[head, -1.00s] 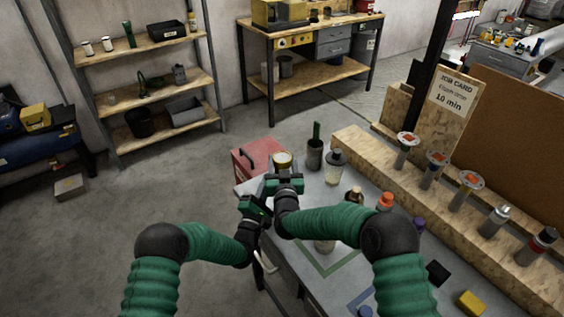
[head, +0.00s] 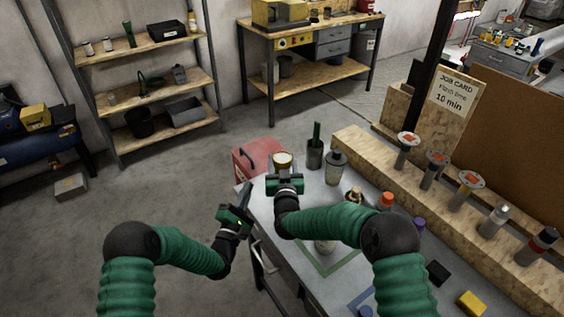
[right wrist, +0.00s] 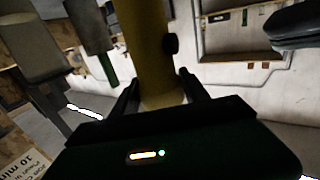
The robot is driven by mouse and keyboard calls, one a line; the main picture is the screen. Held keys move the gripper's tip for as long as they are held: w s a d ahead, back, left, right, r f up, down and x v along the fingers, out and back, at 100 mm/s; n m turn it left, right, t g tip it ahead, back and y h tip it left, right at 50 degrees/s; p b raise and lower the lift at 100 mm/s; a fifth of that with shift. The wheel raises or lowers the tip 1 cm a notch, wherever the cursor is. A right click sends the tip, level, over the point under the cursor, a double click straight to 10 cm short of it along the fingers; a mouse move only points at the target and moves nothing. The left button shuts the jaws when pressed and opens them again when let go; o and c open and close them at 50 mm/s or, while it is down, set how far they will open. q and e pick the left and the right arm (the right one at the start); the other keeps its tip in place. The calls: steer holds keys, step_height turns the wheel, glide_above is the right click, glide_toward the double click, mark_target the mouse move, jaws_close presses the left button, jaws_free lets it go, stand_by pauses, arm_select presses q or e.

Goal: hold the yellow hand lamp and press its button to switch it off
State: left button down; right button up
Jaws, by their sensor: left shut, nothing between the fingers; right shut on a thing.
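The yellow hand lamp (right wrist: 150,45) is upright between the fingers of my right gripper (right wrist: 160,95) in the right wrist view. A dark round button (right wrist: 170,44) shows on the lamp's side. In the head view the lamp's pale round top (head: 282,159) shows just beyond my right gripper (head: 284,176). My right gripper is shut on the lamp. I cannot tell whether the lamp is lit. My left gripper (head: 244,194) is shut and empty, to the lower left of the lamp and apart from it.
The grey bench (head: 312,200) lies below, with a dark cup (head: 315,155), a grey jar (head: 334,168) and several bottles. A red toolbox (head: 258,158) sits at its far left corner. A wooden rack (head: 450,205) runs along the right. Open floor lies left.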

steer(key=o, duration=1.6)
